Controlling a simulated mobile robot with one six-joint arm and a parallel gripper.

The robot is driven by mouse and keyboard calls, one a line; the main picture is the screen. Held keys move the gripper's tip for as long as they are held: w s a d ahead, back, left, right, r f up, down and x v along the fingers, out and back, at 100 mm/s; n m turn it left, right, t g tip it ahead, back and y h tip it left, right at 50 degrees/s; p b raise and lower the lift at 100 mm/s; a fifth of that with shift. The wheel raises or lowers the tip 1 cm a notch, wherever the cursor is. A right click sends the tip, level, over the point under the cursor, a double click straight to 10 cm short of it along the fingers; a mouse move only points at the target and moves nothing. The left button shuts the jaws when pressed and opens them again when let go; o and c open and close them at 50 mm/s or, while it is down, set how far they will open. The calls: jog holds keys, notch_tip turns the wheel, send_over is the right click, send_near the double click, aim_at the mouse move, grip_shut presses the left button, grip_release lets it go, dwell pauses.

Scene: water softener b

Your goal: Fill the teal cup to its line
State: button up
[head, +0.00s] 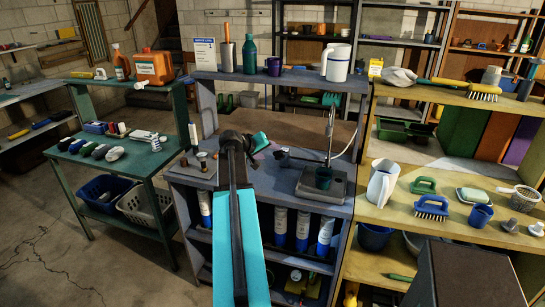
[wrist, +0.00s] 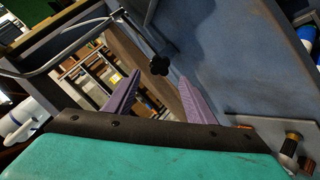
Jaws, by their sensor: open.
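A teal cylinder (head: 332,99) sits at the spout's top. Several small fittings (head: 202,160) lie on the bench at left. A white pitcher (head: 382,182) stands on the yellow bench at right. A teal bottle (head: 250,54) and a white jug (head: 337,63) stand on the upper shelf.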

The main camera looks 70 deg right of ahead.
aim_at(278, 154)
jog(key=b+x, duration=0.1)
jog(key=x, duration=0.7)
jog(key=shift+d+f, duration=0.1)
jog(key=c, duration=0.6)
